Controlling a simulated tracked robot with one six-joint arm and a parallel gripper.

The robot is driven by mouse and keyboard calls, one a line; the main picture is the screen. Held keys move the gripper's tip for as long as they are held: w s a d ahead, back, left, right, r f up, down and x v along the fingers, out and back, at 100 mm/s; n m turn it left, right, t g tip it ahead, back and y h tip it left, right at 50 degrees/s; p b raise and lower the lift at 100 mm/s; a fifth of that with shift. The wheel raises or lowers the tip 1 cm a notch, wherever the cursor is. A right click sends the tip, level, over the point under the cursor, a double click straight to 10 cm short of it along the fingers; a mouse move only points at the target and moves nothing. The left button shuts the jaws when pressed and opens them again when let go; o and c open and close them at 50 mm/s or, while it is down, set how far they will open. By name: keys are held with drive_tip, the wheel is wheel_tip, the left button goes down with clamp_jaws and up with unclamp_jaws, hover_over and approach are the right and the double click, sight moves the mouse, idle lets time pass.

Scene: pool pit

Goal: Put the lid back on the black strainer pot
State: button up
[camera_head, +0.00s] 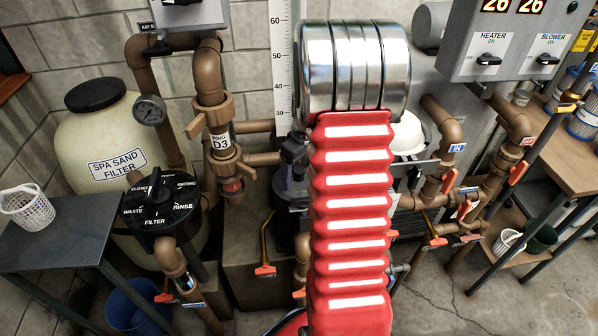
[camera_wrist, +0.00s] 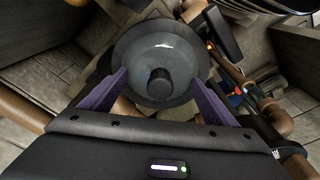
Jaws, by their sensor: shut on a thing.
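My gripper (camera_wrist: 160,78) has its two purple fingers on either side of a round, cloudy grey lid (camera_wrist: 150,52) with a dark rim and a black knob in the middle. It is shut on this lid. In the head view my red arm hides most of the gripper and the lid. A dark rounded body (camera_head: 292,188), which looks like the strainer pot, shows just left of the arm among the pipes. Most of it is hidden, and I cannot tell whether the lid touches it.
Brown pipes with valves (camera_head: 222,150) stand left of my arm, and more pipes (camera_head: 440,190) stand to its right. A cream sand filter (camera_head: 105,130) is at the left. A grey table (camera_head: 60,235) holds a white basket (camera_head: 28,212). A blue bucket (camera_head: 135,308) is below.

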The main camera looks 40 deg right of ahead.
idle(0.4)
drive_tip(key=o, duration=1.3)
drive_tip(key=shift+r, duration=3.5)
drive_tip(key=shift+c, duration=0.6)
clamp_jaws()
drive_tip(key=shift+f, duration=1.75)
drive_tip(key=shift+r, duration=0.1)
